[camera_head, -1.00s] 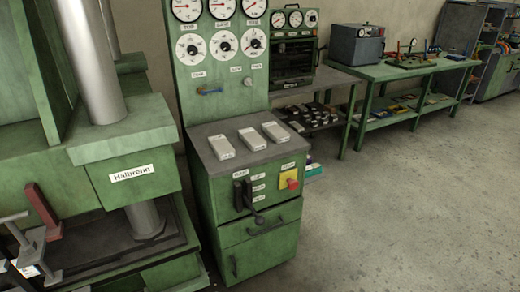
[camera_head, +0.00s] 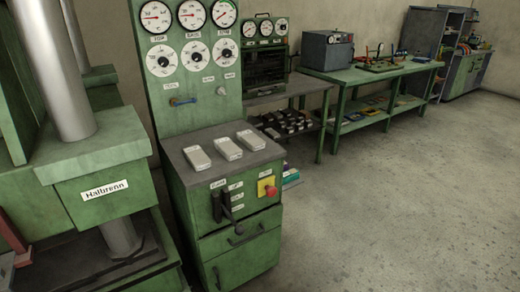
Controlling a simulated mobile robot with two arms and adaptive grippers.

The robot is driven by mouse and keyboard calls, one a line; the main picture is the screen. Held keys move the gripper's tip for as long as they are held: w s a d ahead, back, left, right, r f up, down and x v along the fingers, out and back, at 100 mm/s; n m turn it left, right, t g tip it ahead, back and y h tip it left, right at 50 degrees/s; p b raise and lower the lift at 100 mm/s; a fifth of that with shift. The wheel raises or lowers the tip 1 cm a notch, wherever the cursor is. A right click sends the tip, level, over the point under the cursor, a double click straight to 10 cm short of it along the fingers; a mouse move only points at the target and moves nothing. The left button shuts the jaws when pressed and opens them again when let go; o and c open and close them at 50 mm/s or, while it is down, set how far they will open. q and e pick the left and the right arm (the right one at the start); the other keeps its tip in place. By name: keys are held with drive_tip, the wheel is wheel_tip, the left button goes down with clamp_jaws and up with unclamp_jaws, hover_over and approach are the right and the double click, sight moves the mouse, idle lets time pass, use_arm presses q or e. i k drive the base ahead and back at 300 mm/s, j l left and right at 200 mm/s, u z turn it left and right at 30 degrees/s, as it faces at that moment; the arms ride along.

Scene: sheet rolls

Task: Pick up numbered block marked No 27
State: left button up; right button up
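Three pale, flat blocks lie in a row on the dark top of a green control cabinet (camera_head: 240,245). They are the left block (camera_head: 197,157), the middle block (camera_head: 228,148) and the right block (camera_head: 251,140). Any marks on them are too small to read, so I cannot tell which is No 27. Neither of my grippers shows in the head view.
A green press (camera_head: 100,155) labelled "Halbrenn" stands at the left. A gauge panel (camera_head: 190,60) rises behind the blocks. A red knob on a yellow plate (camera_head: 268,187) and black levers sit on the cabinet front. Green workbenches (camera_head: 375,75) line the wall. The floor (camera_head: 400,210) at right is clear.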

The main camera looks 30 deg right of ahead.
sight(199, 161)
drive_tip(key=i+j+z, duration=0.2)
drive_tip(key=i, duration=0.2)
drive_tip(key=i+j+z, duration=0.2)
drive_tip(key=i, duration=0.2)
